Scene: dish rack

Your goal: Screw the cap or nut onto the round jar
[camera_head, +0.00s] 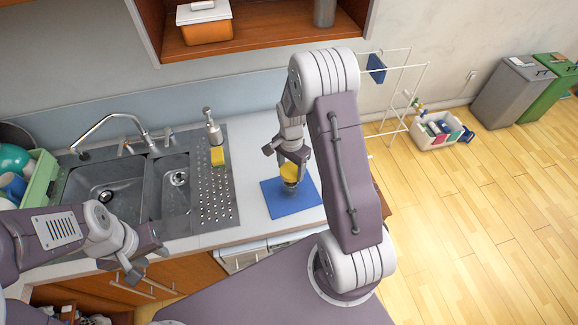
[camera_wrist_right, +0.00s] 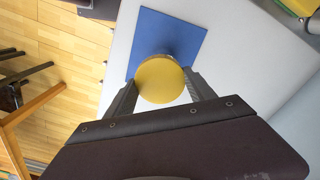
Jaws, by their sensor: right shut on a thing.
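A round jar (camera_head: 290,187) stands on a blue mat (camera_head: 278,207) on the counter, mostly hidden under the cap and my gripper. The yellow cap (camera_head: 289,172) sits at the jar's top; whether it is threaded on I cannot tell. My right gripper (camera_head: 291,165) is over the jar with its fingers closed around the cap. In the right wrist view the yellow cap (camera_wrist_right: 160,80) lies between the two fingertips, with the blue mat (camera_wrist_right: 172,35) behind it. My left gripper (camera_head: 146,262) hangs in front of the counter edge, away from the jar; its finger opening is unclear.
A double sink (camera_head: 105,185) with a faucet (camera_head: 120,120) lies to the left. A green rack with dishes (camera_head: 40,183) is at the far left. Bare counter surrounds the mat.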

